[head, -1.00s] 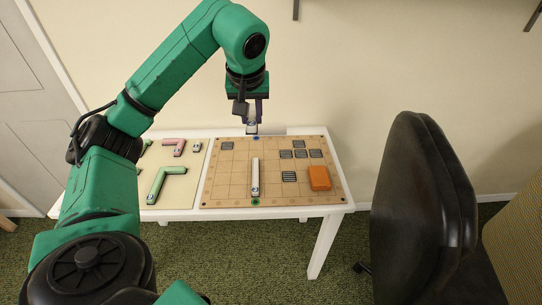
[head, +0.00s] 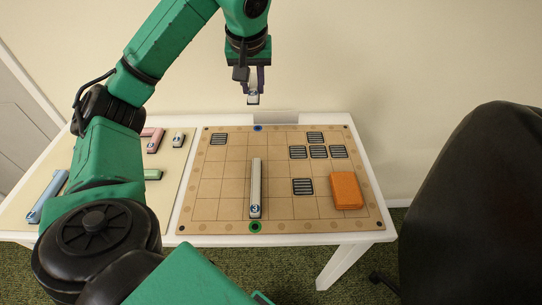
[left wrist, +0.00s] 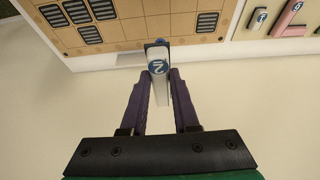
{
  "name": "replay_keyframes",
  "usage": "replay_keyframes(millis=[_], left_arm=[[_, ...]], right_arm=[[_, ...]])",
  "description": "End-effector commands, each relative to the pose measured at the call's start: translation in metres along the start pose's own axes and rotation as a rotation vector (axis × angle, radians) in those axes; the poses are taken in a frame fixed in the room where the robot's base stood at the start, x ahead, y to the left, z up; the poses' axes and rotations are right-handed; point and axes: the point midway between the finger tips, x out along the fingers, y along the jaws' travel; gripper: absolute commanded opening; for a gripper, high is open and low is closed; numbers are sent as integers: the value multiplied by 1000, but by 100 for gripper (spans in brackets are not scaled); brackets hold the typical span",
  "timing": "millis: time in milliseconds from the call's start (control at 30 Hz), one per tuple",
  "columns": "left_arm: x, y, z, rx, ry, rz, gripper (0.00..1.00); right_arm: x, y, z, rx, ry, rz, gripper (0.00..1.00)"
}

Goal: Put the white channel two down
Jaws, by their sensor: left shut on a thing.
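The white channel two (left wrist: 159,84) is held between the fingers of my left gripper (left wrist: 157,95). Its blue disc with a 2 faces the left wrist camera. In the head view my left gripper (head: 254,84) is shut on this channel (head: 253,99), in the air near the board's back edge, above the blue dot (head: 257,128) in the picture. A longer white channel three (head: 255,185) lies on the gridded board (head: 207,187), its numbered end beside the green-ringed dot (head: 255,227). My right gripper is not in view.
Several dark striped tiles (head: 303,187) and an orange block (head: 346,190) occupy board cells. The left mat holds a pink piece (head: 155,139), a short white piece (head: 178,140), a green piece (head: 153,174) and a blue piece (head: 47,197). A black chair (head: 475,200) stands right.

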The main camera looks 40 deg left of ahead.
Motion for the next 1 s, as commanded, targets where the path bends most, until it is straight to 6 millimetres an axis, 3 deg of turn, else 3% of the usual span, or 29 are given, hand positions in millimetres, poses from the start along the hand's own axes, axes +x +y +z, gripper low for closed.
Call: replay_keyframes(millis=[33, 133, 400, 700, 1000], left_arm=[[24, 0, 11, 3, -4, -3, 0], [57, 0, 24, 3, -6, -4, 0], [125, -1, 53, 2, -3, -6, 0], [168, -1, 70, 2, -1, -4, 0], [172, 0, 72, 1, 0, -1, 0]], right_arm=[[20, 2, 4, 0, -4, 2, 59], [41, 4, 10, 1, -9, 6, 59], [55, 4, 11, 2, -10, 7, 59], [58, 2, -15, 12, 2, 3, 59], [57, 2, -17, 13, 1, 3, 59]])
